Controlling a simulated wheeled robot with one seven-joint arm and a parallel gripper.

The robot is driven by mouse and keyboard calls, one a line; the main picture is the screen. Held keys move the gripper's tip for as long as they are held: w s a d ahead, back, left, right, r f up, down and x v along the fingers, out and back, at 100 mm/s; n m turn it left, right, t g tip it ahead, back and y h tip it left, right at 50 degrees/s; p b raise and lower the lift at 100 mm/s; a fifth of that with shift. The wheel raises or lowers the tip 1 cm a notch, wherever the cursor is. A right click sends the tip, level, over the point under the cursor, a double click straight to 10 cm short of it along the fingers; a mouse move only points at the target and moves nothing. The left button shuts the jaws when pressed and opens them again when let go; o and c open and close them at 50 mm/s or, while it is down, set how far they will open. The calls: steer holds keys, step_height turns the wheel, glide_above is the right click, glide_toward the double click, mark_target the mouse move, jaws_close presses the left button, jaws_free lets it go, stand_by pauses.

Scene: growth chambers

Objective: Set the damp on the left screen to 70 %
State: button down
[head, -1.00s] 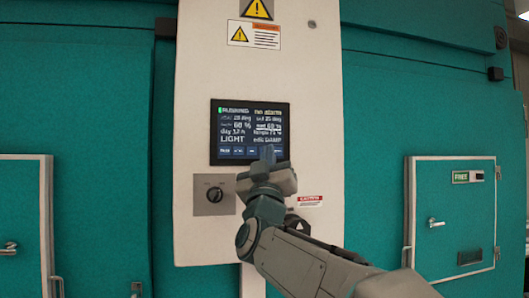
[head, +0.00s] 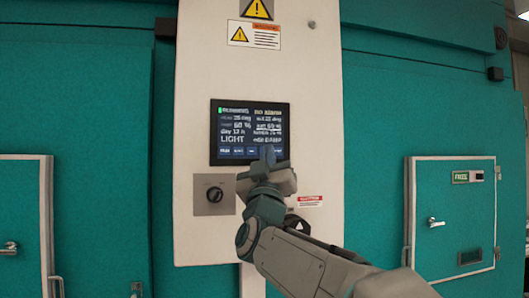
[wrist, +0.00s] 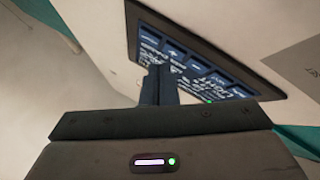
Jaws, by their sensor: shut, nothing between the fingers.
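The screen (head: 233,125) is a dark touch panel on a white upright panel, with two columns of white text and a row of blue buttons along its bottom edge. The left column appears to show 60 %; the right column's set value is too blurred to read surely. My gripper (head: 268,152) is shut and empty, its fingertips in front of the lower right part of the screen, over the right-hand buttons. In the wrist view my gripper (wrist: 158,80) points at the button row of the screen (wrist: 215,62). Whether the tips touch the glass I cannot tell.
A black rotary knob (head: 214,194) on a grey plate sits below the screen. Warning labels (head: 254,34) are above it. Teal chamber walls lie on both sides, with a small door marked FREE (head: 453,212) at the right and another door (head: 20,225) at the left.

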steer(key=shift+w+a, duration=0.1)
steer(key=shift+w, duration=0.3)
steer(key=shift+w+a, duration=0.1)
steer(key=shift+w, duration=0.15)
stand_by(0.5)
steer(key=shift+s, duration=0.1)
steer(key=shift+s+d+b, duration=0.25)
steer(key=shift+s+b, duration=0.3)
steer(key=shift+s, duration=0.05)
steer(key=shift+f, duration=0.1)
steer(key=s+b, duration=0.1)
steer(key=s, duration=0.1)
steer(key=s+d+b, duration=0.1)
steer(key=s, duration=0.1)
steer(key=shift+s+d+b, duration=0.15)
steer(key=shift+s+b, duration=0.15)
steer(key=shift+s, duration=0.1)
stand_by(0.6)
